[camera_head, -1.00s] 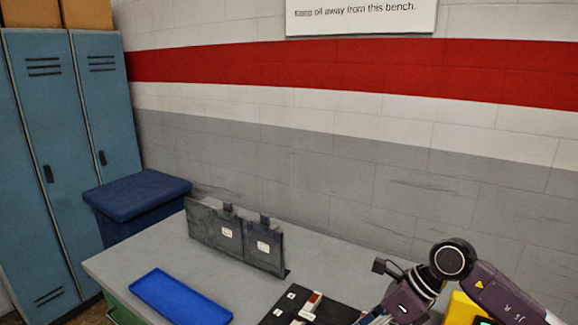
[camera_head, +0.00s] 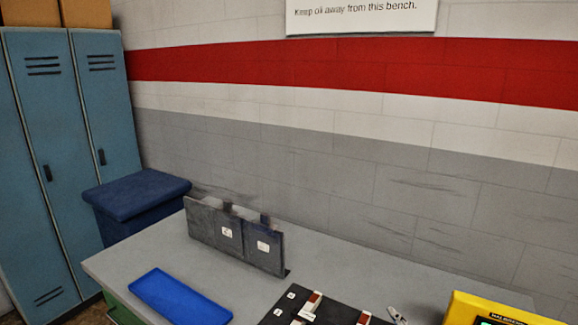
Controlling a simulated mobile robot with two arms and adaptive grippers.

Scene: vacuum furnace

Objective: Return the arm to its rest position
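Neither of my grippers shows in the head view, and no part of my arms is in the picture. Whether they are open or shut is hidden. The grey bench (camera_head: 345,272) stands clear of any arm.
On the bench are a blue tray (camera_head: 180,299), a dark upright holder with labelled pockets (camera_head: 205,225), a black board with small parts (camera_head: 283,310), a small metallic item (camera_head: 397,315) and a yellow device (camera_head: 475,306). Blue lockers (camera_head: 60,160) and a dark blue bin (camera_head: 138,192) stand left.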

